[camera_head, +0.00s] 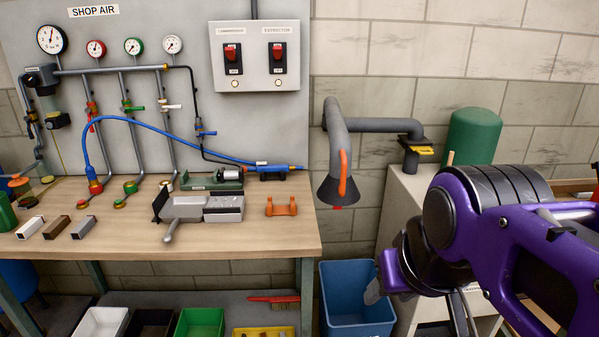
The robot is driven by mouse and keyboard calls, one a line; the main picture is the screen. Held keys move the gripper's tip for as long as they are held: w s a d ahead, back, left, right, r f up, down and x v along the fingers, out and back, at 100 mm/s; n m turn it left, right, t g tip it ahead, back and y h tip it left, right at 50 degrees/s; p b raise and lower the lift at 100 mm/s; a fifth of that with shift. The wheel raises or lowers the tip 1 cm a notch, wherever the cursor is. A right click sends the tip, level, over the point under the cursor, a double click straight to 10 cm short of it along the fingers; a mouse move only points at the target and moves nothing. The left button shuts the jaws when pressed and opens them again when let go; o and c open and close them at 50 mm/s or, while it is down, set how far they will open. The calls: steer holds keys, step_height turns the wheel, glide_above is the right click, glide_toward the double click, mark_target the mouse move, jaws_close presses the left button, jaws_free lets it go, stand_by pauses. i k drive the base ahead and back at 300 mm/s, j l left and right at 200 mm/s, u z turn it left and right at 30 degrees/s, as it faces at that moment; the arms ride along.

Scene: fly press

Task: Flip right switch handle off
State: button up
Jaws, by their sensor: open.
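A light grey switch box (255,85) is mounted high on the grey wall panel. It carries two black switch plates with red handles, under labels that seem to read compressor and extractor. The right switch handle (278,53) sits in the upper part of its plate, with a small label below it. The left switch handle (230,53) is also in its upper part. A small round lamp sits under each. My gripper (415,300) is at the lower right, low and far from the box. It is partly hidden by my purple arm; a grey finger shows, and nothing is seen held.
A grey extraction arm (342,135) with a hood and orange handle hangs between my arm and the panel. A wooden bench (275,240) holds a vise (205,208), a blue hose and gauge pipework. A blue bin (355,320) stands below. Space before the switch box looks clear.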

mark_target(277, 50)
steer(key=j, duration=0.35)
steer(key=i+j, duration=0.1)
steer(key=j, duration=0.2)
steer(key=i+j, duration=0.1)
steer(key=j, duration=0.2)
steer(key=i+j, duration=0.4)
steer(key=i, duration=0.2)
